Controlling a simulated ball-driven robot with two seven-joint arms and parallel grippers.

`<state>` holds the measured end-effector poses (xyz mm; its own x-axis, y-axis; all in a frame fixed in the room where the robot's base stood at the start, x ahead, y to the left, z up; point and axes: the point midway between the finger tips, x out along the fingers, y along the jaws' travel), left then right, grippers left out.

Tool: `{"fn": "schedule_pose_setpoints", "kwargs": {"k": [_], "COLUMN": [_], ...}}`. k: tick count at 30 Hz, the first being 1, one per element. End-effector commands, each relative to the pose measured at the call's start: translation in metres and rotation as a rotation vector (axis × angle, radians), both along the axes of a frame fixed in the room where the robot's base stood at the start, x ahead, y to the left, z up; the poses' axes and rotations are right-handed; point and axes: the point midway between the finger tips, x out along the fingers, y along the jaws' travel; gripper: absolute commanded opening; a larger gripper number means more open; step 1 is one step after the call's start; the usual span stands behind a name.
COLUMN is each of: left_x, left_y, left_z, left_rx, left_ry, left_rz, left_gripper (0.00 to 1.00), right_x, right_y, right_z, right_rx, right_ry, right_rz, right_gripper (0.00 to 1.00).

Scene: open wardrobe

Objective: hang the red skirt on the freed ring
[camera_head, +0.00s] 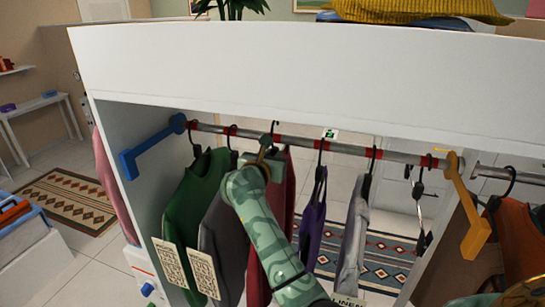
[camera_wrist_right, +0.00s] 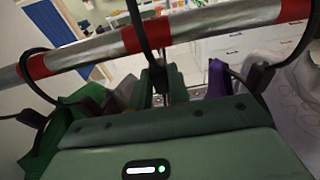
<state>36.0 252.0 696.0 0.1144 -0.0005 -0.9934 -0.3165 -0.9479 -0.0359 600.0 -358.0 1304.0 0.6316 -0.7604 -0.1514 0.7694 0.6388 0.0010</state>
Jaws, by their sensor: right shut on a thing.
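A dark red garment, which looks like the red skirt (camera_head: 285,195), hangs below the rail (camera_head: 300,142), partly hidden behind my right arm. My right gripper (camera_head: 268,158) is just below the rail, shut on its hanger. The black hanger hook (camera_head: 275,126) stands higher above the rail than the neighbouring hooks, near a red ring (camera_head: 276,138). My left gripper is not in view.
A green garment (camera_head: 195,195) and a grey one (camera_head: 222,240) hang close on the left. A purple garment (camera_head: 313,220) and a light grey one (camera_head: 353,235) hang on the right. Blue (camera_head: 150,150) and yellow (camera_head: 468,210) brackets flank the rail. The white wardrobe top (camera_head: 300,80) overhangs it.

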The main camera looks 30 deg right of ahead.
Motion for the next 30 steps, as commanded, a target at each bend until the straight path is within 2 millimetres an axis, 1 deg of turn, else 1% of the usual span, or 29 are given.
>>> {"fn": "schedule_pose_setpoints", "kwargs": {"k": [5,18,30], "left_x": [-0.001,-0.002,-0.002], "left_y": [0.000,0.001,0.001], "left_z": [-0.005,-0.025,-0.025], "left_rx": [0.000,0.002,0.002], "left_ry": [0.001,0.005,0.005], "left_rz": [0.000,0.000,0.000], "left_gripper": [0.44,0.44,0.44], "right_x": [0.000,0.000,0.000], "right_y": [0.000,0.000,0.000], "right_z": [-0.005,-0.028,-0.029], "right_rx": [-0.002,-0.001,-0.001], "right_ry": [-0.001,-0.001,-0.001], "right_rz": [0.000,0.001,0.001], "right_gripper": [0.00,0.00,0.00]}}
